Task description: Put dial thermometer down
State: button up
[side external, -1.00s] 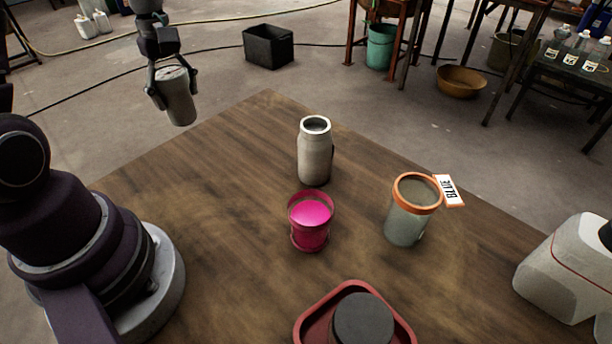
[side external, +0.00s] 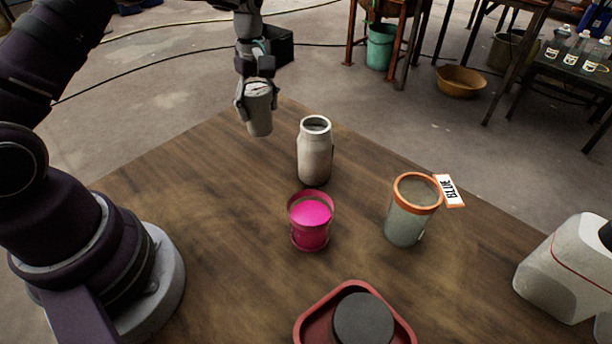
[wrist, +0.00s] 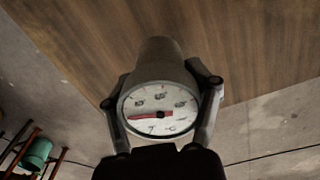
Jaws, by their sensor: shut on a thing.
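My gripper (side external: 256,88) is shut on the dial thermometer (side external: 258,114), a grey cylinder with a dial on top. It hangs upright at the far left edge of the wooden table (side external: 190,185), seemingly above the surface. In the wrist view the thermometer (wrist: 160,110) sits between both fingers, its white dial with a red needle facing the camera. The table top (wrist: 240,45) shows beyond it, with grey floor on the near side.
A metal bottle (side external: 315,155) stands right of my gripper. A pink-filled cup (side external: 310,222), an orange-rimmed jar (side external: 405,222) with a "BLUE" tag (side external: 449,189), and a red tray (side external: 312,325) holding a dark round thing (side external: 363,320) stand nearer. A white machine (side external: 570,268) is at right. The left of the table is clear.

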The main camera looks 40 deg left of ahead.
jog(key=shift+w+a+f, duration=0.1)
jog(key=shift+w+a, duration=0.1)
jog(key=shift+w, duration=0.45)
jog(key=shift+w+a, duration=0.15)
jog(key=shift+w, duration=0.45)
jog(key=shift+f, duration=1.7)
jog(key=shift+f, duration=0.1)
jog(key=o, duration=1.3)
jog(key=shift+o, duration=0.2)
